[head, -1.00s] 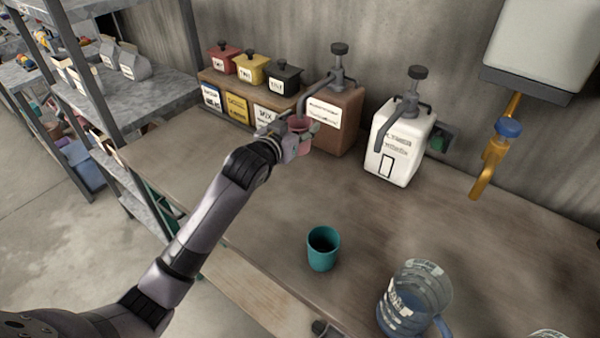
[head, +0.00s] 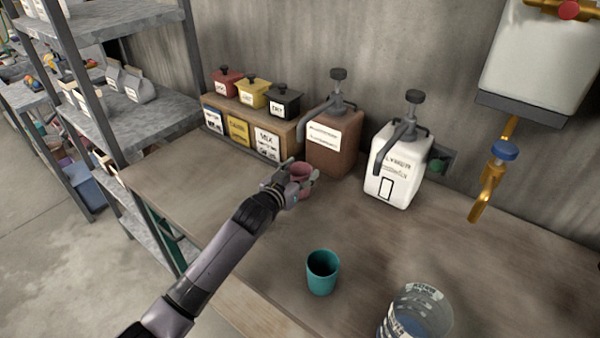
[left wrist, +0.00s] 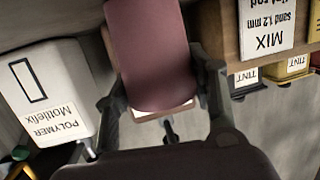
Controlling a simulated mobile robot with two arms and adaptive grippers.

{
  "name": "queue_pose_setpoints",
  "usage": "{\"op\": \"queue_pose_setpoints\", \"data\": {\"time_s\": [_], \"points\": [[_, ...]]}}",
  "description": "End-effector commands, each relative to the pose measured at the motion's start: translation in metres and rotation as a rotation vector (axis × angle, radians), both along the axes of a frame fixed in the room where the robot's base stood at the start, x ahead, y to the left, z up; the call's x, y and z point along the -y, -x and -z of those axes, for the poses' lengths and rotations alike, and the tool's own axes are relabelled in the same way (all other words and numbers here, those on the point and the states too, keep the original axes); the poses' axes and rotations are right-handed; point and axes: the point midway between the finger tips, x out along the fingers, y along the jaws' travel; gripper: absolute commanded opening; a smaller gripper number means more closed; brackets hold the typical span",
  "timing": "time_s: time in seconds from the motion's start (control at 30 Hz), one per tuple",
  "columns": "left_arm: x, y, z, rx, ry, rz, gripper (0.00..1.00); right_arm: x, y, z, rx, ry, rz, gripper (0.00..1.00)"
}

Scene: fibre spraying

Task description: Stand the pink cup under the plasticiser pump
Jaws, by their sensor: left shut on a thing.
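The pink cup (head: 300,171) is upright in my left gripper (head: 299,180), whose fingers are shut around its sides. In the left wrist view the pink cup (left wrist: 150,55) fills the space between the two fingers (left wrist: 163,92). The plasticiser pump is the brown container (head: 331,148) with a dark pump head, its small label hard to read. Its spout (head: 302,122) reaches out to the left, and the cup is below it in the picture. The cup is at or just above the worktop; I cannot tell if it touches. My right gripper is not in view.
A white polymer pump bottle (head: 392,172) stands to the right of the brown one. A teal cup (head: 322,272) and a clear jug (head: 418,310) stand nearer the front. Tint pots (head: 252,95) on a wooden box (head: 290,125) are at the left.

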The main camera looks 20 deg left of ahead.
Motion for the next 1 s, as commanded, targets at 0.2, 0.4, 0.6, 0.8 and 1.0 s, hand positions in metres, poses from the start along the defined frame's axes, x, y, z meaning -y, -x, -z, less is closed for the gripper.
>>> {"op": "queue_pose_setpoints", "data": {"time_s": [0.2,0.4,0.6,0.8,1.0], "points": [[0.0003,0.0000,0.0021,0.003,0.001,0.001,0.24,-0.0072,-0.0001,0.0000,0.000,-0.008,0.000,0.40],[0.0002,0.0000,0.0065,0.002,0.000,0.000,0.24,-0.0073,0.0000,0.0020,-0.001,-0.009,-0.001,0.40],[0.0001,0.0000,0.0056,0.001,0.000,0.000,0.64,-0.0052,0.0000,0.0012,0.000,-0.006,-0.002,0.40],[0.0000,0.0001,0.0058,0.000,0.000,0.000,0.71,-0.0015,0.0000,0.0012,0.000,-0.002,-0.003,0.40],[0.0000,0.0001,0.0049,0.001,0.000,0.000,0.71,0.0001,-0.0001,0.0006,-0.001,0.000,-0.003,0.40]]}}
